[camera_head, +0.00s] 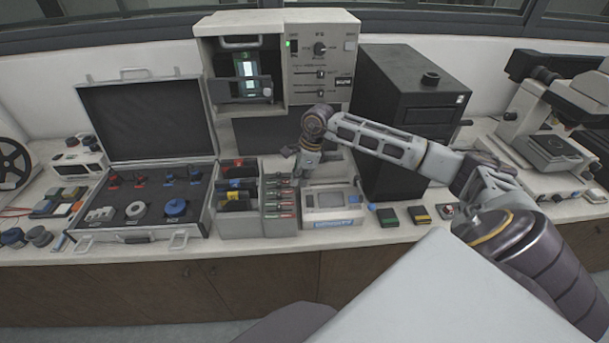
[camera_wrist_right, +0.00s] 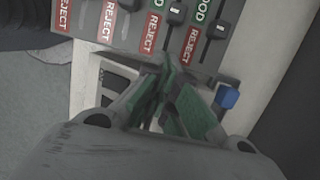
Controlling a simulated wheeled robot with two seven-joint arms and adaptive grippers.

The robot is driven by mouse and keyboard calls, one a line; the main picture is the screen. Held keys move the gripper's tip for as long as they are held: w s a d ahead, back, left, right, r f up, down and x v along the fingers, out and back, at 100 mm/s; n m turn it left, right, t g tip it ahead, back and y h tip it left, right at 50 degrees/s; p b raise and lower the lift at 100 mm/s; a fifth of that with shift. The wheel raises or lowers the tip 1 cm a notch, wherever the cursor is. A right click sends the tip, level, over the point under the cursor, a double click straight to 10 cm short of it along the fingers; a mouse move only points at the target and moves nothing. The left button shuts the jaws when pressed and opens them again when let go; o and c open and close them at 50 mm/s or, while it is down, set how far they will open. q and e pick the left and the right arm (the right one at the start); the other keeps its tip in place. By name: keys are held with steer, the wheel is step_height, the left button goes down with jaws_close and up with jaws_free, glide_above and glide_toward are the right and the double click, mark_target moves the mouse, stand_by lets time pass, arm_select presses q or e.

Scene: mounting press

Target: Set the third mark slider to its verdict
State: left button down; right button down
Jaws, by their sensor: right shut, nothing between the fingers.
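The mark panel (camera_head: 279,205) stands between the open-topped bin and a small flat device, with several slider rows and red and green labels. In the right wrist view, the panel (camera_wrist_right: 238,42) shows red REJECT labels, green GOOD labels and dark slider knobs. One knob (camera_wrist_right: 176,9) sits beside a GOOD label; another knob (camera_wrist_right: 218,30) lies between GOOD and REJECT. Which is the third slider I cannot tell for certain. My right gripper (camera_head: 299,177) points down at the panel's right edge. In its wrist view the gripper (camera_wrist_right: 172,72) is shut and empty, close to the REJECT ends; contact is unclear.
The flat device (camera_head: 332,215) with a screen stands right of the panel. The bin (camera_head: 238,225) and an open case (camera_head: 140,240) are on the left. A mounting press (camera_head: 320,75) and a tall black cabinet (camera_head: 395,115) stand behind. Small blocks (camera_head: 418,214) lie on the right.

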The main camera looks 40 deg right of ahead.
mark_target(283, 187)
arm_select(q)
steer(key=shift+r+p, duration=0.3)
steer(key=shift+r, duration=0.15)
arm_select(e)
steer(key=shift+w+a, duration=0.3)
steer(key=shift+a, duration=0.25)
steer(key=shift+w+a, duration=0.3)
steer(key=shift+a, duration=0.2)
arm_select(q)
steer(key=shift+f+b, duration=0.65)
steer(key=shift+f, duration=0.05)
arm_select(e)
steer(key=shift+w+a, duration=0.35)
steer(key=shift+a, duration=0.2)
steer(key=shift+w+a, duration=0.3)
steer(key=shift+a, duration=0.2)
steer(key=shift+d, duration=0.1)
